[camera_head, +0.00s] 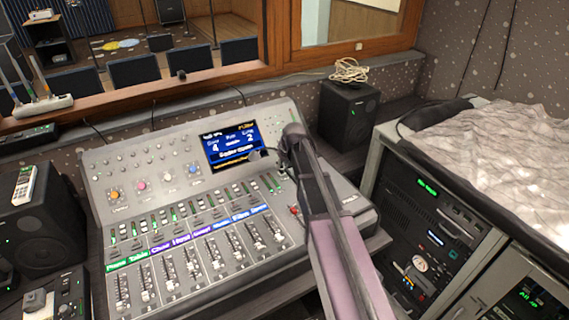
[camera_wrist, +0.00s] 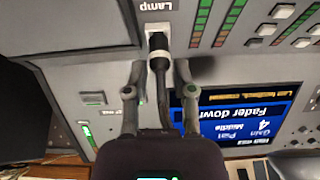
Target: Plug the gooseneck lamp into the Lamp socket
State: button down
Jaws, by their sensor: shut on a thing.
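The gooseneck lamp's dark stem (camera_wrist: 158,72) runs between my gripper's two fingers (camera_wrist: 160,76) in the wrist view. My gripper is shut on it. The lamp's dark connector end (camera_wrist: 158,43) points at a pale socket (camera_wrist: 156,28) beside the upside-down "Lamp" label (camera_wrist: 155,6). The connector end meets or overlaps the socket in this view; I cannot tell whether it is seated. In the head view my gripper (camera_head: 290,148) is over the right part of the mixing console (camera_head: 110,165), right of its screen, and my arm hides the socket.
The console's lit screen (camera_head: 230,145) is close beside my gripper. Rows of faders (camera_head: 190,265) lie in front. A black speaker (camera_head: 347,113) with a coiled pale cable (camera_head: 349,70) on top stands behind right. An equipment rack (camera_head: 425,235) is at the right.

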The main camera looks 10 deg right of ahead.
jog(key=shift+w+r+p, duration=0.1)
jog(key=shift+r+p, duration=0.15)
jog(key=shift+p, duration=0.15)
dwell(1.3)
jog(key=shift+r+p, duration=0.55)
jog(key=shift+r, duration=0.05)
dwell(1.0)
jog(key=shift+f+b, duration=0.75)
dwell(4.0)
